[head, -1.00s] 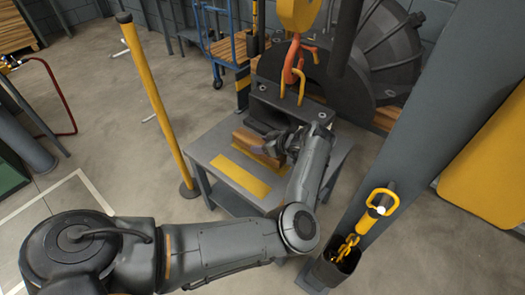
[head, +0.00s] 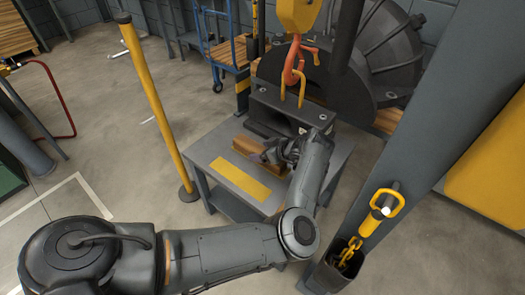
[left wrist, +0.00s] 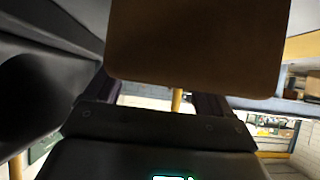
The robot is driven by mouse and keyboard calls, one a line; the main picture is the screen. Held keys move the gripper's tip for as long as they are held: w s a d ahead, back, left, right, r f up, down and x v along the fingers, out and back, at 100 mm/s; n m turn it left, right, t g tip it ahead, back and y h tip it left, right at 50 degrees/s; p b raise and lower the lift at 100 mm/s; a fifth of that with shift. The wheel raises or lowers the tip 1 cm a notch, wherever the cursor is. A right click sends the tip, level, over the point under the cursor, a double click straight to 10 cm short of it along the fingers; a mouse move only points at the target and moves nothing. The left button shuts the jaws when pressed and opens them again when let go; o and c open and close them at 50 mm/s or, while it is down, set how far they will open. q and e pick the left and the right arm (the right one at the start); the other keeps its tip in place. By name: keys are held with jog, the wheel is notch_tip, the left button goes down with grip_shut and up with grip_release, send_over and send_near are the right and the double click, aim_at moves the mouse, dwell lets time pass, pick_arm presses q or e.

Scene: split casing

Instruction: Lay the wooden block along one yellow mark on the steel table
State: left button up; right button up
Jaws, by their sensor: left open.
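The wooden block (head: 251,144) lies on the steel table (head: 222,142), in front of a dark machine housing. It rests where the second yellow mark showed earlier, and that mark is now mostly hidden by block and gripper. The nearer yellow mark (head: 240,178) is bare and roughly parallel to the block. My left gripper (head: 274,152) is open at the block's right end. In the left wrist view the block (left wrist: 197,45) fills the top, close to the open fingers; contact cannot be told. My right gripper is not in view.
An orange crane hook (head: 293,62) with a yellow shackle hangs just behind the table. A yellow post (head: 152,98) stands left of the table, and a grey column (head: 425,130) stands at right. The table's front left is clear.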

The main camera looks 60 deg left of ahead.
pick_arm(q)
jog(key=shift+r, duration=0.1)
jog(key=shift+d+r, duration=0.15)
jog(key=shift+r, duration=0.05)
jog(key=p+v, duration=0.4)
jog(key=v, duration=0.6)
jog(key=shift+d+r+p, duration=0.15)
jog(key=shift+p, duration=0.15)
jog(key=shift+w+d+r, duration=0.25)
jog(key=shift+d+r, duration=0.05)
jog(key=shift+d, duration=0.2)
